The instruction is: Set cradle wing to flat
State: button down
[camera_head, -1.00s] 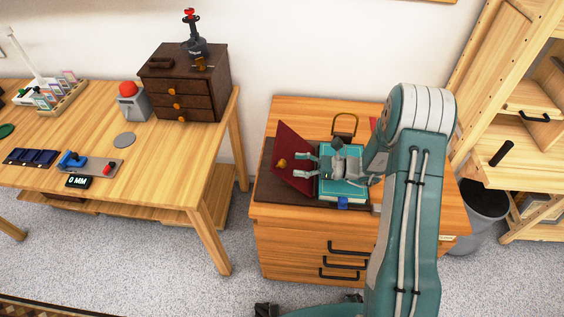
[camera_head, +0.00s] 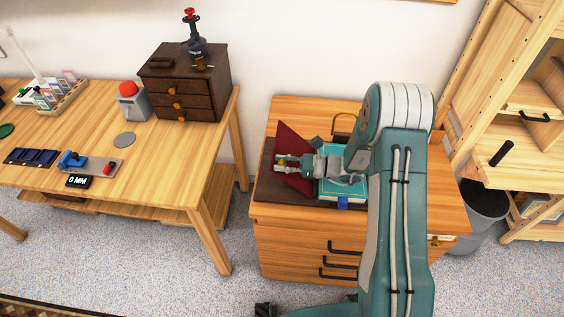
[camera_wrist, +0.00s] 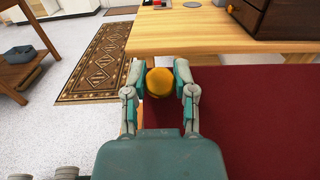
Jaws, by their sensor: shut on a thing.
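The dark red cradle wing (camera_head: 289,137) stands tilted up at the left side of the brown cradle base (camera_head: 268,188). It also fills much of the lower right of the wrist view (camera_wrist: 255,110). Its yellow knob (camera_wrist: 159,83) sits between my fingers in the wrist view. My gripper (camera_head: 282,163) reaches leftward over the cradle and is shut on the knob; it also shows in the wrist view (camera_wrist: 160,78). A teal book (camera_head: 328,189) lies on the cradle to the right of the wing, partly hidden under my gripper and arm.
The cradle rests on a wooden drawer cabinet (camera_head: 300,235). A brass-coloured loop (camera_head: 344,124) stands behind the book, partly hidden by my arm. A wooden table (camera_head: 185,150) with a small dark chest (camera_head: 185,85) is at left, across a gap. A bin (camera_head: 482,215) stands at right.

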aim_at(260, 189)
jog(key=shift+w+a, duration=0.1)
jog(key=shift+w+a+f+h, duration=0.1)
jog(key=shift+a+f+h, duration=0.15)
jog(key=shift+a+h, duration=0.15)
jog(key=a+f+h, duration=0.1)
jog(key=f+h, duration=0.1)
jog(key=a+f+g+h, duration=0.1)
jog(key=a+f+h, duration=0.1)
jog(key=f, duration=0.1)
jog(key=w+a+f+h, duration=0.1)
jog(key=a+f+h, duration=0.1)
jog(key=shift+w+a+f, duration=0.1)
jog(key=shift+a+f, duration=0.15)
jog(key=shift+f, duration=0.1)
jog(key=shift+a+f+g+h, duration=0.2)
jog(key=shift+f+g+h, duration=0.1)
jog(key=shift+f+h, duration=0.8)
jog(key=shift+f, duration=0.15)
jog(key=c, duration=0.6)
grip_release()
jog(key=shift+o, duration=1)
jog(key=shift+a+f, duration=0.1)
jog(key=shift+a, duration=0.1)
